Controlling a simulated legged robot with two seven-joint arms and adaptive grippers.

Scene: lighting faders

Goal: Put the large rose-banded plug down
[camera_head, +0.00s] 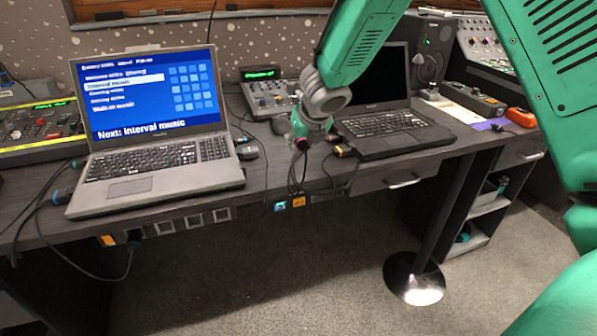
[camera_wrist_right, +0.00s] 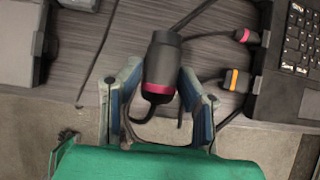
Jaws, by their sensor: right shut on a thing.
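The large rose-banded plug (camera_wrist_right: 161,62) is a thick black plug with a rose ring and a dark cable. In the right wrist view it stands between the two blue-grey fingers of my right gripper (camera_wrist_right: 160,78), which is shut on it. In the head view my right gripper (camera_head: 304,138) is over the desk's front edge, between the two laptops, and mostly hides the plug (camera_head: 302,144). I cannot tell whether the plug touches the desk. My left gripper is out of view.
A smaller rose-banded plug (camera_wrist_right: 246,36) and an orange-banded plug (camera_wrist_right: 236,78) are beside the black laptop (camera_head: 390,125). The grey laptop (camera_head: 150,120) stands left. A small mixer (camera_head: 272,98) is behind. Cables hang over the desk's front edge. A narrow desk strip (camera_wrist_right: 215,55) is free.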

